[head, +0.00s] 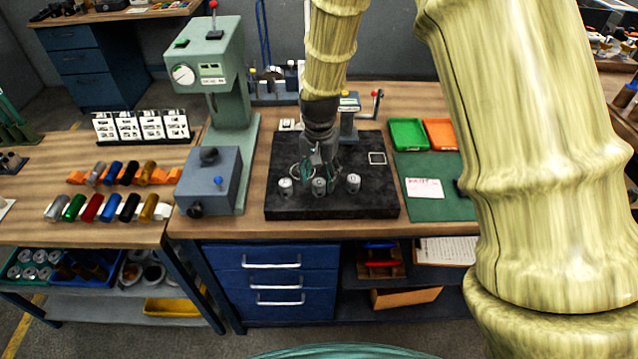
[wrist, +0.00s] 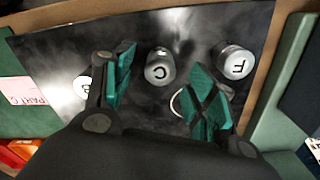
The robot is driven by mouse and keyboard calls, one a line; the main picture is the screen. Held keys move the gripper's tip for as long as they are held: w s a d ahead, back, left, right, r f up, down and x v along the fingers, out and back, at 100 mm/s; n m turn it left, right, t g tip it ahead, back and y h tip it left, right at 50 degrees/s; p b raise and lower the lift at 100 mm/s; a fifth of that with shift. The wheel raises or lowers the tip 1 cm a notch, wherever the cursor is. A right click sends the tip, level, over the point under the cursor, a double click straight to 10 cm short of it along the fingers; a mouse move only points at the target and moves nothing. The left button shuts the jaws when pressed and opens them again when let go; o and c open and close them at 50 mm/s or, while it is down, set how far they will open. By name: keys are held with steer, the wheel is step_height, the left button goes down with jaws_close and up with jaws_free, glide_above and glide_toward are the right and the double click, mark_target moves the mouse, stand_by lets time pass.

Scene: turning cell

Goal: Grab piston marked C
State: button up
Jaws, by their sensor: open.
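The piston marked C (wrist: 160,68) is a short silver cylinder standing on a dark plate (wrist: 200,22). It is the middle one of three and also shows in the head view (head: 319,186). In the wrist view my gripper (wrist: 163,85) is open, its teal-padded fingers on either side of C in the picture. The gripper also shows in the head view (head: 320,168), above the plate at the middle piston. I cannot tell how far above C the fingertips are. A piston marked F (wrist: 235,62) stands to the right of C. Another piston (wrist: 82,86) is partly hidden behind the left finger.
A green press (head: 215,80) with a grey-blue box (head: 208,180) stands left of the plate. Green (head: 408,134) and orange (head: 441,134) trays and a white card (head: 425,188) lie to the right. A ring (wrist: 178,102) lies near the right finger.

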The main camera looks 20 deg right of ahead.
steer(key=shift+f+p, duration=0.3)
steer(key=shift+f, duration=0.85)
steer(key=c, duration=1.2)
